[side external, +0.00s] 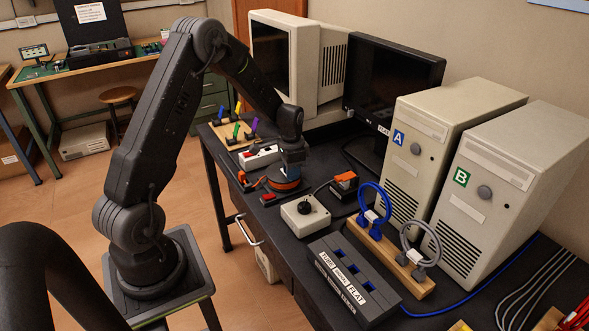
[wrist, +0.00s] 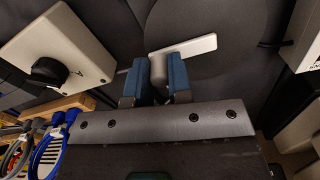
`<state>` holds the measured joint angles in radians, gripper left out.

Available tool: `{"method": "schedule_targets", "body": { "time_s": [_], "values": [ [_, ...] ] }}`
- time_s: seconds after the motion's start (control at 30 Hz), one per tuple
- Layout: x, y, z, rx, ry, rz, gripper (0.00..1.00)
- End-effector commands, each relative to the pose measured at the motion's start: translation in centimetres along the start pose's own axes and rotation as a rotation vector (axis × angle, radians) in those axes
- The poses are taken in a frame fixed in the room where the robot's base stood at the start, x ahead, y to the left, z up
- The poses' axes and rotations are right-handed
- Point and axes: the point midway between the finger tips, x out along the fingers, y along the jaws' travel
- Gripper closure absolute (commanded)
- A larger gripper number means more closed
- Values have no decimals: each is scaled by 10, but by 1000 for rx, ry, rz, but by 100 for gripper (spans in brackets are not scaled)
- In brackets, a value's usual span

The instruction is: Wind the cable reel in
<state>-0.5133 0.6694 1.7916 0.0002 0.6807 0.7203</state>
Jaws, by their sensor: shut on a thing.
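The cable reel (side external: 284,186) sits on the dark bench in the side external view, low and round with an orange band, partly hidden by my gripper. In the wrist view its dark grey face (wrist: 215,20) fills the area behind the fingers. A white crank arm (wrist: 195,46) lies across that face, with a grey handle (wrist: 158,66) at its left end. My gripper (wrist: 157,88) has its two blue fingers on either side of this handle and is shut on it. In the side external view my gripper (side external: 291,162) points down over the reel.
A pale box with a black knob (side external: 304,213) stands close in front of the reel. An orange-topped black block (side external: 345,184) is to its right, and a white power strip (side external: 258,157) behind. A wooden cable rack (side external: 395,256) and beige computer towers (side external: 427,150) crowd the right.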

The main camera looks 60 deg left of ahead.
Motion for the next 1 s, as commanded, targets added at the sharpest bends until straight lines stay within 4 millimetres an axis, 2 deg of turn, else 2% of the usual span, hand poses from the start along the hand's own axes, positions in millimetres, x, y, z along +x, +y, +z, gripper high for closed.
{"method": "schedule_targets", "body": {
  "time_s": [0.43,1.0],
  "values": [
    [-1,1,12,287,2,-2,100],
    [-1,0,15,357,1,-1,100]
  ]
}}
